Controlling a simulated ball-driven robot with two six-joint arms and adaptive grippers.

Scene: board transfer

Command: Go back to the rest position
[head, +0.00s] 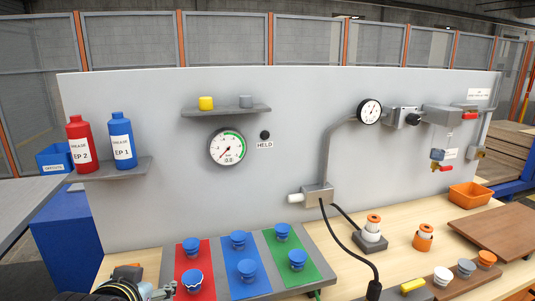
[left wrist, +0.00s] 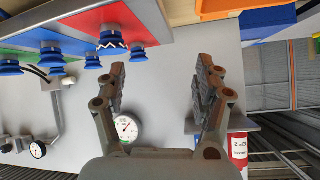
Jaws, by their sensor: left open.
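My left gripper (head: 165,291) shows at the bottom left edge of the head view, mostly cut off, by the near left corner of the coloured board. In the left wrist view its two fingers (left wrist: 162,88) are spread apart with nothing between them. The board has a red panel (head: 207,263), a blue panel (head: 262,274) and a green panel (head: 308,252), each bearing blue suction cups. The near cup (head: 192,280) on the red panel has a white zigzag mark; it also shows in the left wrist view (left wrist: 111,42). My right gripper is out of view.
A grey upright panel (head: 290,100) stands behind the bench, with a round gauge (head: 227,147) and a shelf with red (head: 79,142) and blue (head: 122,140) bottles. Black cables (head: 345,235) hang at the middle. A brown board (head: 497,232) and orange bin (head: 470,195) lie right.

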